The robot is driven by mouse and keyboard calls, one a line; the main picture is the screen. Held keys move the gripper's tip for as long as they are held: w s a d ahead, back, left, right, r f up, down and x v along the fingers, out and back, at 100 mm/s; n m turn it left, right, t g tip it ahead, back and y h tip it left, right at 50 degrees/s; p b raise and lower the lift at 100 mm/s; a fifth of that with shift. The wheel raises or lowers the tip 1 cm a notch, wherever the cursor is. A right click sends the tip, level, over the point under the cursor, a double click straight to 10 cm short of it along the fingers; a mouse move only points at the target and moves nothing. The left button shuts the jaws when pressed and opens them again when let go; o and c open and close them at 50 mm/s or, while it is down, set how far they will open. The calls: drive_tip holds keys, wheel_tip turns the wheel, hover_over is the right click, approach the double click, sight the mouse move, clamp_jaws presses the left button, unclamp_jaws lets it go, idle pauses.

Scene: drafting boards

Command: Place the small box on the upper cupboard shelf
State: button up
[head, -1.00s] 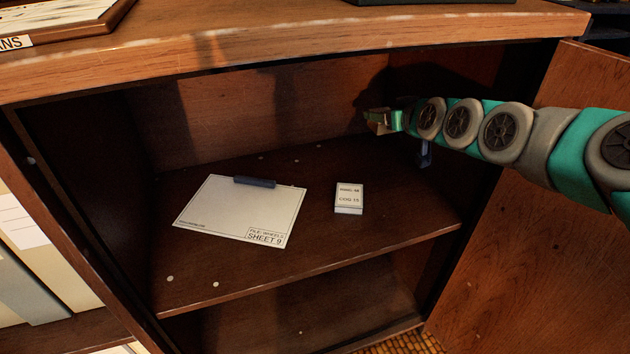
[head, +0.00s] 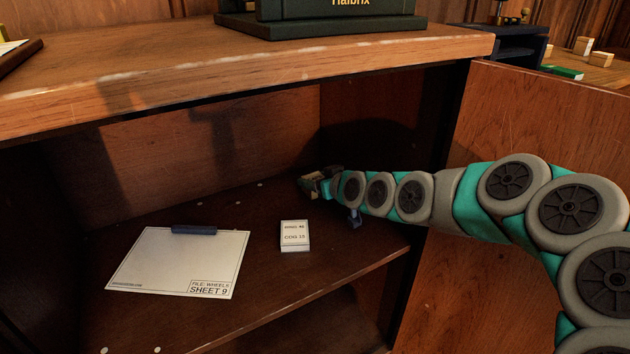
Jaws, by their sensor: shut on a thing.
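My gripper (head: 319,183) is inside the open cupboard, low over the back right part of the upper shelf (head: 255,300). It is shut on a small tan box (head: 308,187), mostly covered by the fingers. I cannot tell whether the box touches the shelf. A white labelled box (head: 295,236) lies on this shelf, nearer the front and slightly left of my gripper. A white sheet (head: 170,262) marked "SHEET 9", with a dark blue bar on its top edge, lies further left.
The cupboard top (head: 250,75) overhangs the opening. The open door (head: 540,120) stands at the right, with my arm passing in front of it. A lower shelf space (head: 330,325) shows below. Bare shelf lies behind the sheet and white box.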

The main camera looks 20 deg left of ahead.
drive_tip(key=shift+f, duration=0.1)
drive_tip(key=o, duration=1.4)
drive_tip(key=shift+r, duration=0.25)
drive_tip(key=v, duration=1.2)
drive_tip(key=shift+s+f+p, duration=0.1)
drive_tip(key=shift+f+p, duration=0.05)
drive_tip(key=shift+p, duration=0.15)
